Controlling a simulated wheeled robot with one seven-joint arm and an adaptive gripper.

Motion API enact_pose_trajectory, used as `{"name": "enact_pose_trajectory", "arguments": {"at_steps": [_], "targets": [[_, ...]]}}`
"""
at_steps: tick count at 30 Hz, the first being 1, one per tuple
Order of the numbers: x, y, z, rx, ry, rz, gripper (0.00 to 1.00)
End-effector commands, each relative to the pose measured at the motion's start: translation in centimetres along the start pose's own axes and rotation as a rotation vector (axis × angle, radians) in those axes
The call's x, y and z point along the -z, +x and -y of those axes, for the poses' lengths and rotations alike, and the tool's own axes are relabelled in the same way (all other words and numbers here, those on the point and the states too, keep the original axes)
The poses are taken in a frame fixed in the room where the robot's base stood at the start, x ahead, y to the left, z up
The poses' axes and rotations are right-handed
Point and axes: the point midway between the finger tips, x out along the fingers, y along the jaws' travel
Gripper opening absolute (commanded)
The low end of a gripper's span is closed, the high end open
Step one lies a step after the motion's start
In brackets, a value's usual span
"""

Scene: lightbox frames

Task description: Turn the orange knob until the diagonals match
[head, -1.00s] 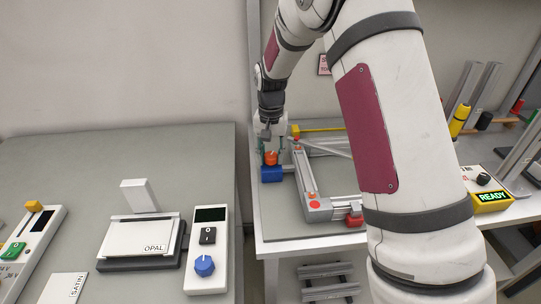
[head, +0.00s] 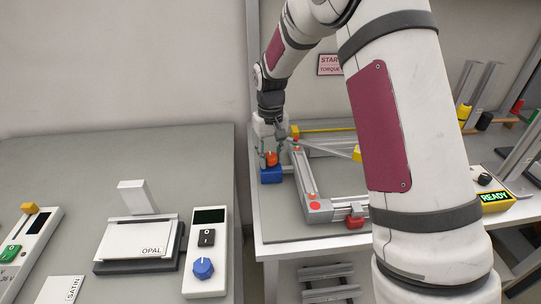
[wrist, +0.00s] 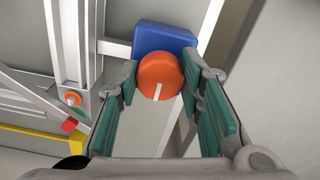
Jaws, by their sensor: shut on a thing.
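The orange knob (wrist: 158,76) sits on a blue block (wrist: 165,40) and has a white mark on its face that points downward in the wrist view. My gripper (wrist: 162,88) has its teal pads on either side of the knob and is shut on it. In the head view the orange knob (head: 271,159) and blue block (head: 271,175) are at the frame's left corner, under my gripper (head: 271,146). The metal frame (head: 313,180) lies on the bench with diagonal bars across it, partly hidden by my arm.
A yellow box reading READY (head: 494,201) stands at the right. On the left table are an OPAL plate (head: 143,236) and a panel with a blue knob (head: 204,268). A gap separates the two tables.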

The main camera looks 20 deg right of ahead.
Motion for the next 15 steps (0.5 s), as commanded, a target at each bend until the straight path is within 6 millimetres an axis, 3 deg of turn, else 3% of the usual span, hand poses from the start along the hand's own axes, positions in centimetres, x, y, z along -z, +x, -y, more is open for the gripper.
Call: {"name": "enact_pose_trajectory", "arguments": {"at_steps": [9,10,12,15], "targets": [[0.02,-0.03,0.02,0.000,-0.001,-0.001,0.06],[0.02,-0.03,0.02,0.000,-0.001,-0.001,0.41],[0.02,-0.03,0.02,0.000,-0.001,-0.001,0.54],[0.02,-0.03,0.01,0.000,0.000,-0.001,0.54]]}}
